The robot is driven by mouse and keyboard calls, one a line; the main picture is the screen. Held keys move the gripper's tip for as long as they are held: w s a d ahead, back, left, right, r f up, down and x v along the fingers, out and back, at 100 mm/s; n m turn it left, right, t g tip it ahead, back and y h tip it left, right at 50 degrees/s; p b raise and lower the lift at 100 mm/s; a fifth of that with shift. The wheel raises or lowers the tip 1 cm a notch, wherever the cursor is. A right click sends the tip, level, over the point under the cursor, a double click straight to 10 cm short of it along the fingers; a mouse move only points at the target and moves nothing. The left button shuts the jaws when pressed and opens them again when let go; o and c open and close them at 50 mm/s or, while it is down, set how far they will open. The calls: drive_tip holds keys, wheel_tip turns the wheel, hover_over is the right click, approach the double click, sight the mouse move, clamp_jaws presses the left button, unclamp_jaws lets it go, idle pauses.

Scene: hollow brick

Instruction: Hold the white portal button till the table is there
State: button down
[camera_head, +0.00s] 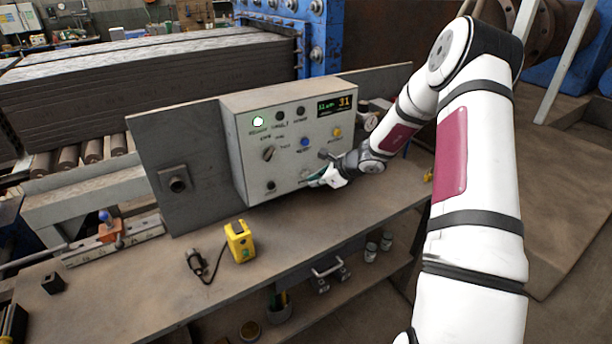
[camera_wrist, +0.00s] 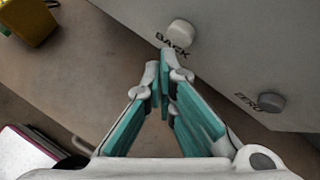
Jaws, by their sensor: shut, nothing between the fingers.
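The white button (camera_wrist: 180,33) sticks out of the grey panel in the wrist view, beside a dark label that seems to read BACK. My gripper (camera_wrist: 164,72) is shut and empty. Its tips are close to the label, just below the button in that view; I cannot tell whether they touch the panel. In the head view my gripper (camera_head: 314,182) is at the lower right of the control box (camera_head: 240,150) and partly hides that area.
A grey button (camera_wrist: 271,102) labelled ZERO is nearby. The box also carries a blue button (camera_head: 305,142), a yellow button (camera_head: 337,132) and a dark knob (camera_head: 268,153). A yellow device (camera_head: 240,241) with a cable lies on the bench (camera_head: 200,285). Stacked slabs (camera_head: 150,85) stand behind.

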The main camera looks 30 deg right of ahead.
drive_tip(key=shift+w, duration=0.45)
drive_tip(key=shift+w+b, duration=0.45)
drive_tip(key=shift+b, duration=0.05)
idle(1.9)
idle(1.6)
drive_tip(key=shift+s+p, duration=0.5)
drive_tip(key=shift+s, duration=0.45)
drive_tip(key=s+p, duration=0.2)
drive_tip(key=s, duration=0.3)
drive_tip(key=shift+p, duration=0.35)
